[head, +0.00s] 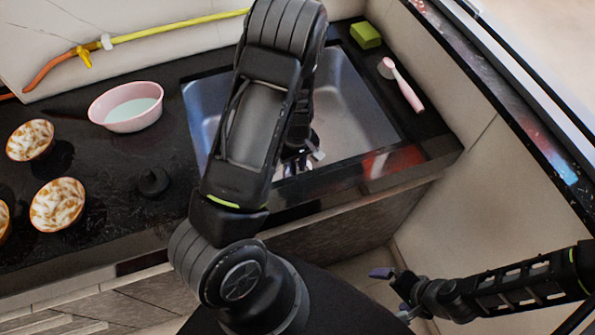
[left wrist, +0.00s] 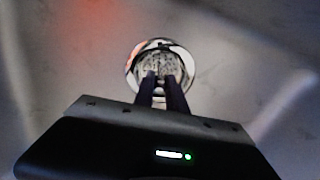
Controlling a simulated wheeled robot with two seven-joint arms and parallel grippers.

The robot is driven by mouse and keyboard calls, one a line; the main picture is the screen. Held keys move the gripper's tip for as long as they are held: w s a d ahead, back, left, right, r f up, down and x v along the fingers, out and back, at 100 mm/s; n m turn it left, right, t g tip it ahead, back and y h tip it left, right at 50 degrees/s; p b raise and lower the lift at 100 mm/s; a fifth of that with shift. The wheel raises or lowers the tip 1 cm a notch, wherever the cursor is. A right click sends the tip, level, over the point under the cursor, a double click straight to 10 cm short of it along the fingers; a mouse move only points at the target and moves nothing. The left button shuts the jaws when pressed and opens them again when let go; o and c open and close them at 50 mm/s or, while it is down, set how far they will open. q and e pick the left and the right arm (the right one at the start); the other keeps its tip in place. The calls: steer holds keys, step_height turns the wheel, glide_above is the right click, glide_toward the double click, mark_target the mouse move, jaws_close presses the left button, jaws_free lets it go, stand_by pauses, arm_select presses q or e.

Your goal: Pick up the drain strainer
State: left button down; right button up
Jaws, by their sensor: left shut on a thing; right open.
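The drain strainer (left wrist: 160,57) is a round shiny metal piece with a perforated middle, seen in the left wrist view at the top centre. My left gripper (left wrist: 162,80) has its two dark fingers close together and shut on the strainer. In the head view my left arm reaches into the sink (head: 355,115), and the left gripper (head: 298,160) is mostly hidden behind the arm. Whether the strainer is lifted off the sink floor I cannot tell. My right gripper (head: 390,290) is open and empty, low at the right, outside the counter.
A pink bowl (head: 126,107) and patterned bowls (head: 57,204) stand on the black counter left of the sink. A black round knob-like piece (head: 153,182) lies near them. A green sponge (head: 366,35) and a pink brush (head: 402,85) lie on the sink's right rim.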

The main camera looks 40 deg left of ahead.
arm_select(q)
step_height(320, 180, up, 10)
steer(key=shift+r+p, duration=0.1)
steer(key=shift+p, duration=0.55)
stand_by(0.6)
